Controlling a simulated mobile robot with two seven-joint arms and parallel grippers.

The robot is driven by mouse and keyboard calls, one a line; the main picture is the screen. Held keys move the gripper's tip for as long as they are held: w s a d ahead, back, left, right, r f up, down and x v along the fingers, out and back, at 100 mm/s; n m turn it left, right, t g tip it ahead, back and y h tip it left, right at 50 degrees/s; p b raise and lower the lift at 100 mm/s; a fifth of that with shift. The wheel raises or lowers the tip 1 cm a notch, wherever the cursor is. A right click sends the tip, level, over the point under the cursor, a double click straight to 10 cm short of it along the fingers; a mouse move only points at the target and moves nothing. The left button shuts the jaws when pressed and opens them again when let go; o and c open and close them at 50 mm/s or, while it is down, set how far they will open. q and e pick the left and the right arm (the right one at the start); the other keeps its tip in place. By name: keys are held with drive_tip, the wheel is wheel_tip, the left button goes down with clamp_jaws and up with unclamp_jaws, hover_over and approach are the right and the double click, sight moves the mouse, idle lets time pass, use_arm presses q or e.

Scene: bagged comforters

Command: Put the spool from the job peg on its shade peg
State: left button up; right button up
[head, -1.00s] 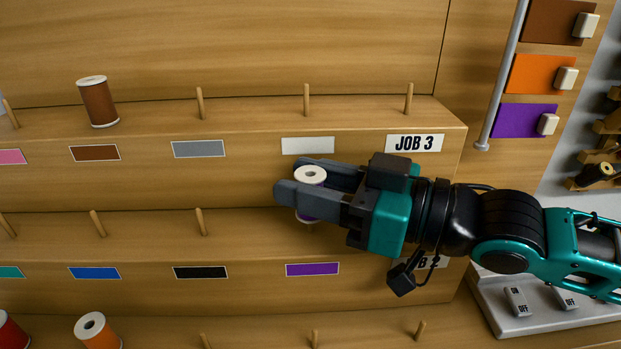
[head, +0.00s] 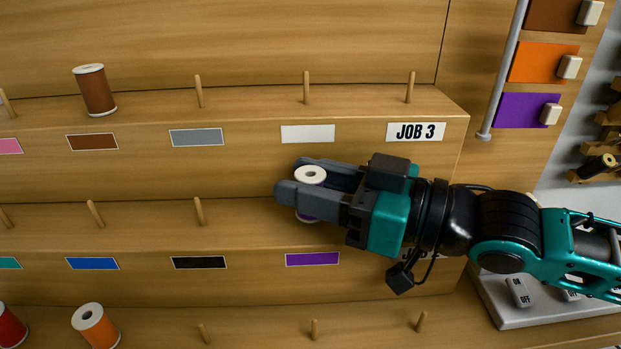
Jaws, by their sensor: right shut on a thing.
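A spool of purple thread with white ends (head: 310,175) is held between the fingers of my right gripper (head: 312,183), in the middle of the head view. The gripper is shut on it and hides most of its thread. The spool looks upright, in front of the middle shelf above the purple label (head: 312,259). The peg behind that label is hidden by the spool and gripper. The JOB 3 peg (head: 410,87) on the upper shelf is bare. My left gripper is not in view.
Bare pegs stand above the white label (head: 307,134), grey label (head: 196,138) and black label (head: 199,263). A brown spool (head: 95,90) stands on the upper shelf. Orange (head: 97,327) and red (head: 10,328) spools are lower left. A switch panel (head: 545,298) is lower right.

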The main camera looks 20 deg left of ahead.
drive_tip(key=shift+f, duration=0.4)
drive_tip(key=o, duration=0.9)
drive_tip(key=shift+o, duration=1.1)
drive_tip(key=shift+c, duration=0.4)
drive_tip(key=o, duration=0.3)
drive_tip(key=shift+r, duration=0.1)
drive_tip(key=shift+d, duration=0.1)
